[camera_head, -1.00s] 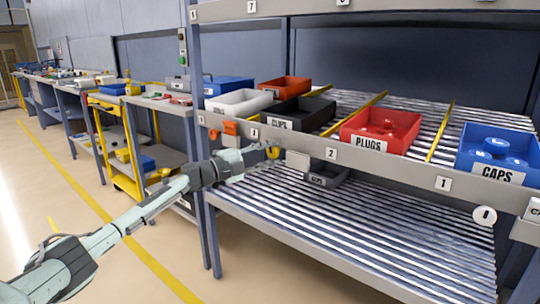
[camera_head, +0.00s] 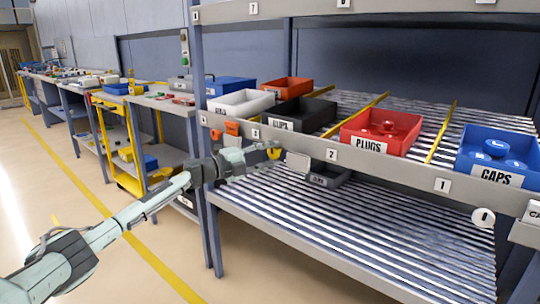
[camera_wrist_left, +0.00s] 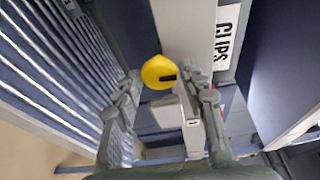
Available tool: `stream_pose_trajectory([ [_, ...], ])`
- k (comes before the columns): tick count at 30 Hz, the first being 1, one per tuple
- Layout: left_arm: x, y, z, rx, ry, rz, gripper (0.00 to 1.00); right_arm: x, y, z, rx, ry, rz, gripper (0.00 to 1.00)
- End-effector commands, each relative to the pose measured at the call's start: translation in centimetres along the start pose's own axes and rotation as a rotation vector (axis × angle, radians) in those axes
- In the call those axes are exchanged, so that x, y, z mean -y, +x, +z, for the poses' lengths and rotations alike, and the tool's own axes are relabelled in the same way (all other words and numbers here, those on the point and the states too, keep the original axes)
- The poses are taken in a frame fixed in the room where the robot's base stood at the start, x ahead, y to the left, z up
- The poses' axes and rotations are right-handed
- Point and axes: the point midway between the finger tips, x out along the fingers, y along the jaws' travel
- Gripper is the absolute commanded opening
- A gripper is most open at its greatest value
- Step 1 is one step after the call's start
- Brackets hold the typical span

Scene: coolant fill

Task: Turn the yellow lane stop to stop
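The yellow lane stop (camera_head: 273,154) is on the front rail of the upper rack shelf, near label 3. In the left wrist view it is a round yellow knob (camera_wrist_left: 157,70) with a dark mark on its right side. My left gripper (camera_head: 258,154) is at the rail, just left of the stop. In the left wrist view its two fingers (camera_wrist_left: 162,77) are apart, with the knob appearing between or just beyond their tips. I cannot tell whether a finger touches it. My right gripper is in neither view.
Above the rail stand the white bin (camera_head: 241,103), black CLIPS bin (camera_head: 287,125), red PLUGS bin (camera_head: 365,146) and blue CAPS bin (camera_head: 493,177). An orange stop (camera_head: 231,128) is left of the gripper. The lower rollers are mostly clear.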

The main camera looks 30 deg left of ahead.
Motion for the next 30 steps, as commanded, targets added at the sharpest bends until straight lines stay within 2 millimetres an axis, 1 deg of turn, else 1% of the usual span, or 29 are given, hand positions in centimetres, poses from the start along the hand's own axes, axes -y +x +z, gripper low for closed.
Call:
stream_pose_trajectory([
  [1,0.0,0.0,0.0,0.000,-0.001,0.000,0.51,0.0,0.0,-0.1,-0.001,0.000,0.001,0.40],
  [2,0.0,0.0,0.0,0.000,-0.001,0.000,0.54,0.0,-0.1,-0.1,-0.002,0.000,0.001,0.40],
  [3,0.0,0.0,0.0,0.000,-0.002,0.000,0.55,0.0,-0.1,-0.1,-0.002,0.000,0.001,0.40],
  [8,0.0,0.0,0.0,0.000,-0.003,-0.001,0.55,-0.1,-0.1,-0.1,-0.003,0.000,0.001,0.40],
  [11,0.0,-0.1,0.0,0.001,-0.003,-0.001,0.55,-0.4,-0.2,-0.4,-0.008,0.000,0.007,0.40],
  [14,-0.1,-0.7,0.1,0.002,-0.003,0.001,0.55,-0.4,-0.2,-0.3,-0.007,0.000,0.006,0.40],
  [17,-0.1,-2.1,0.1,0.002,-0.002,0.003,0.55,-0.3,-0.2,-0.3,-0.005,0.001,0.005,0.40],
  [24,-0.2,-7.3,0.0,0.001,-0.002,0.005,0.55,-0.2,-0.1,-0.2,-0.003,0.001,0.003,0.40],
  [30,-0.2,-10.4,0.0,0.000,-0.002,0.004,0.55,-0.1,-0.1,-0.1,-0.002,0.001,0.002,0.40],
])
